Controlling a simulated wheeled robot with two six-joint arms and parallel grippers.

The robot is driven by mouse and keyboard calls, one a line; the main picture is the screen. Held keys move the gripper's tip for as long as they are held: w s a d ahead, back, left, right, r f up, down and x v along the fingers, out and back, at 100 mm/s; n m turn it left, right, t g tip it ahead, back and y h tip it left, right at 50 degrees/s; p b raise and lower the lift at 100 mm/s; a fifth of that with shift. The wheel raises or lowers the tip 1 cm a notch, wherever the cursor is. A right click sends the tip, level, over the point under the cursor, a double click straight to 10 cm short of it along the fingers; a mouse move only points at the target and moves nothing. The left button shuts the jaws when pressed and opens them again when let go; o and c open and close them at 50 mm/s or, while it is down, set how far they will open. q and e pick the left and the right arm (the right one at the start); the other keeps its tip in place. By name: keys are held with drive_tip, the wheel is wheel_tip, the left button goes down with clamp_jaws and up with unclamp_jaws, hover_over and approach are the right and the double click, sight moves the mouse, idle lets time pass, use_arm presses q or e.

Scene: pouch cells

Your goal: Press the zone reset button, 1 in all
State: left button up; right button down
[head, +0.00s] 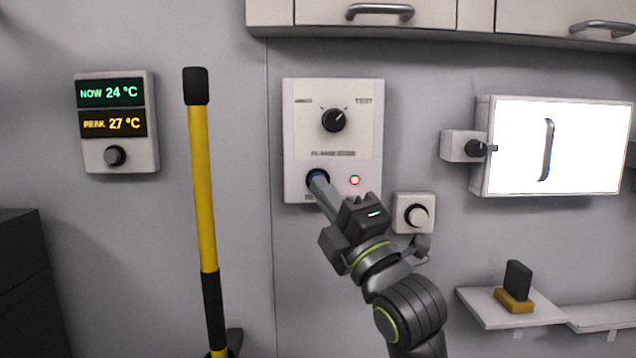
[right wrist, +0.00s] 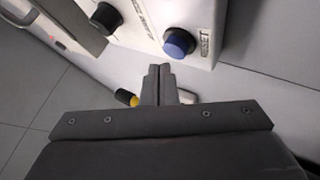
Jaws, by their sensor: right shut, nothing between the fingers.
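The zone reset button is a round blue button in a dark ring, low on the left of a white wall panel (head: 292,130). In the head view the blue button (head: 317,176) is partly hidden by my right gripper (head: 318,182). In the right wrist view the blue button (right wrist: 179,42) shows beside the word RESET, and the shut, empty fingertips of my right gripper (right wrist: 160,68) are just below it; a small gap seems to lie between them. A small red light (head: 355,180) glows to the right of the button. My left gripper is not in view.
A dial (head: 334,119) sits higher on the panel. A yellow pole (head: 204,190) stands left of the panel. A temperature display (head: 116,122), a lit screen (head: 560,148) and a small shelf (head: 490,308) flank it.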

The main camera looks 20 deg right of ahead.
drive_tip(key=shift+w, duration=0.1)
idle(0.7)
drive_tip(key=shift+w+d, duration=0.15)
drive_tip(key=shift+w, duration=0.2)
drive_tip(key=shift+w+d, duration=0.1)
drive_tip(key=shift+w, duration=0.35)
idle(0.7)
idle(0.4)
drive_tip(key=shift+s+a, duration=0.25)
drive_tip(key=shift+s, duration=0.6)
drive_tip(key=s, duration=0.2)
drive_tip(key=s+a, duration=0.1)
drive_tip(key=s, duration=0.1)
drive_tip(key=shift+s+a, duration=0.15)
drive_tip(key=shift+s, duration=0.25)
idle(0.3)
